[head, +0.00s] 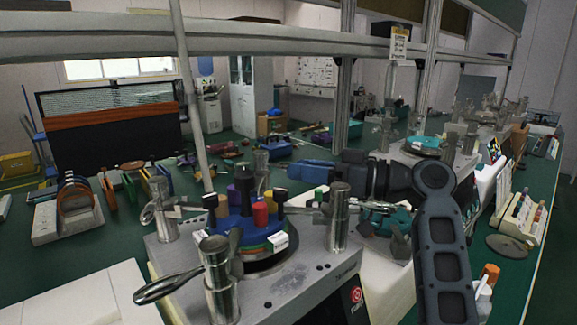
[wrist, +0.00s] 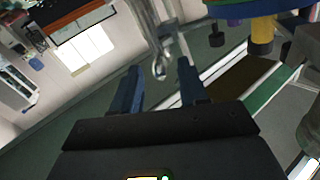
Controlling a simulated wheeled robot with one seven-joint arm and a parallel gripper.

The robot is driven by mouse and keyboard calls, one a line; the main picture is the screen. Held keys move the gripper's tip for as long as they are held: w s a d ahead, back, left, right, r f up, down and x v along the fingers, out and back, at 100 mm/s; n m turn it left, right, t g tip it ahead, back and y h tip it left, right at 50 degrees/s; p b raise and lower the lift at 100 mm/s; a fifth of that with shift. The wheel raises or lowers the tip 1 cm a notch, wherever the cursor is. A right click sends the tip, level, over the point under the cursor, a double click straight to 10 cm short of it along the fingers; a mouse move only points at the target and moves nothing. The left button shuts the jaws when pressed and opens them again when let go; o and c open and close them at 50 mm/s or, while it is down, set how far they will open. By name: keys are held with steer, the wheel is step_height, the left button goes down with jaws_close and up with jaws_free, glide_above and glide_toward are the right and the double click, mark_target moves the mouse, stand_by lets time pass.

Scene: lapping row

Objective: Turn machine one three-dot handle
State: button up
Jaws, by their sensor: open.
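The nearest lapping machine (head: 300,287) has a grey top and a round blue disc (head: 232,226) carrying coloured weights. Metal posts with handles stand around the disc: a front post with a long lever (head: 165,285), a left post (head: 161,212), a right post (head: 339,225) and one behind. Small dark dots show near the right post, too small to count surely. My gripper (head: 300,168) is open above the machine's right rear, fingers pointing left. In the wrist view, a metal handle end (wrist: 160,68) appears between the open fingers (wrist: 158,80). I cannot tell its depth or which post it belongs to.
A metal rail (head: 120,44) crosses above, with a thin upright pole (head: 190,100) behind the disc. A second machine (head: 455,155) stands at the right rear. Racks of discs (head: 70,215) lie left. A white box (head: 85,297) fills the front left.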

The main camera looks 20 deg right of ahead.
mark_target(276, 164)
steer(key=shift+x, duration=1.6)
jaws_close()
